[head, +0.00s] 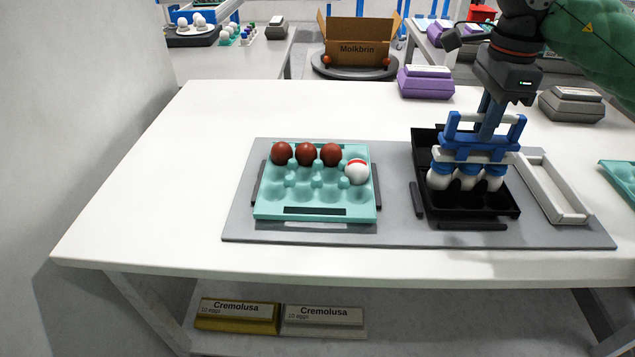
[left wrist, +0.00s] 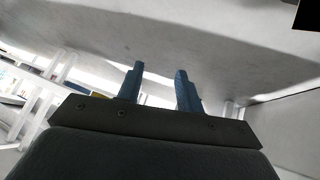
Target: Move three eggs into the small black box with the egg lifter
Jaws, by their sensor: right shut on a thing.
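My right gripper (head: 491,110) is shut on the blue and white egg lifter (head: 480,143). The lifter is over the small black box (head: 468,212). White eggs (head: 467,182) sit under the lifter's blue cups, low at the box; I cannot tell whether they rest in it. The turquoise egg tray (head: 318,209) on the left holds three brown eggs (head: 306,153) in its back row and a white egg with a red band (head: 356,171) at its right side. My left gripper (left wrist: 160,85) shows only in the left wrist view, with its fingers apart and nothing between them.
Both containers stand on a grey mat (head: 400,221) on the white table (head: 130,200). An empty white frame (head: 552,188) lies right of the black box. A purple carton (head: 426,83) and a grey carton (head: 571,105) stand behind. The table's left side is clear.

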